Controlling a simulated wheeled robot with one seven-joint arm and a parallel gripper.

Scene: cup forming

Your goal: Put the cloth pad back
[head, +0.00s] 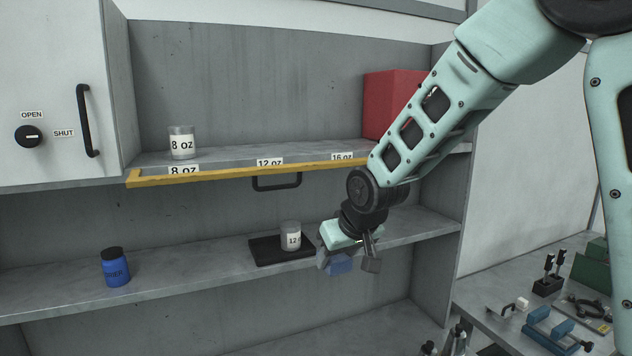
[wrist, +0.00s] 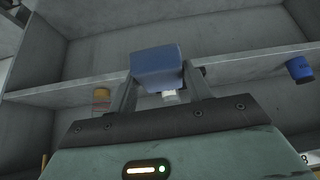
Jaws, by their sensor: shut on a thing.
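The cloth pad is a small blue block (head: 341,264). My gripper (head: 348,262) is shut on it in front of the lower shelf, to the right of the black mat. In the wrist view the pad (wrist: 158,66) sits between the two dark fingers of my gripper (wrist: 160,80). The pad's sides are partly covered by the fingers. In the head view the pad appears clear of the shelf, but its exact distance from the shelf edge is hard to tell.
A clear 12 oz cup (head: 291,236) stands on the black mat (head: 266,253). A blue jar (head: 115,267) stands left on the lower shelf. An 8 oz cup (head: 182,142) and red box (head: 390,100) are above, behind a yellow rail (head: 225,174). A cluttered bench (head: 490,300) is right.

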